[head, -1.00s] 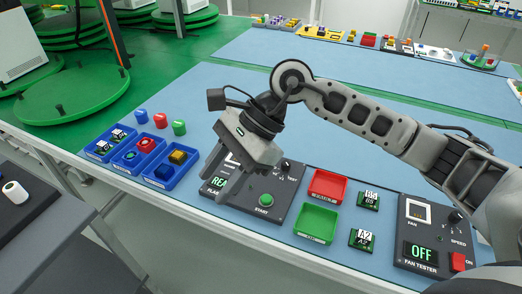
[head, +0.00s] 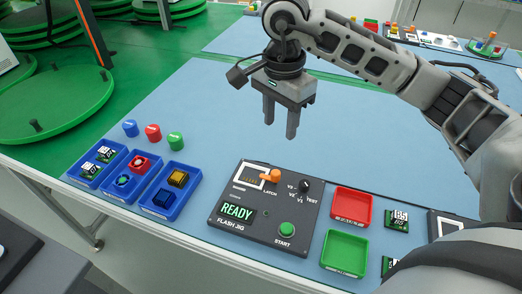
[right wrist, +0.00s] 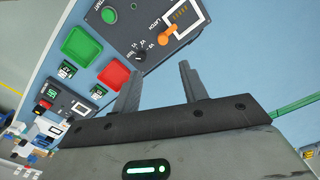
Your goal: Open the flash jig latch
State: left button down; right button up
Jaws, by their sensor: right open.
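The flash jig (head: 262,212) is a dark panel on the blue mat, with a lit READY display, a green START button and a black knob. Its orange latch (head: 270,176) sits at the right edge of a white-framed socket near the top of the panel. The latch also shows in the right wrist view (right wrist: 168,33). My right gripper (head: 280,128) is open and empty, fingers pointing down, raised above the mat behind the jig and apart from the latch. It also shows in the right wrist view (right wrist: 160,85). My left gripper is not in view.
A red tray (head: 352,204) and a green tray (head: 344,254) lie right of the jig. Blue bins (head: 168,192) with parts stand to the left, with coloured caps (head: 153,132) behind them. The mat behind the jig is clear.

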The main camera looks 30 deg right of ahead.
jog(key=w+f, duration=0.1)
jog(key=f, duration=0.1)
send_over(275, 173)
notch_tip(275, 173, down, 4)
notch_tip(275, 173, down, 9)
jog(key=shift+f+p, duration=0.1)
jog(key=shift+p, duration=0.65)
jog(key=shift+f, duration=0.4)
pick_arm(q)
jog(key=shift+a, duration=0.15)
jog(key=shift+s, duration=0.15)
pick_arm(e)
grip_shut()
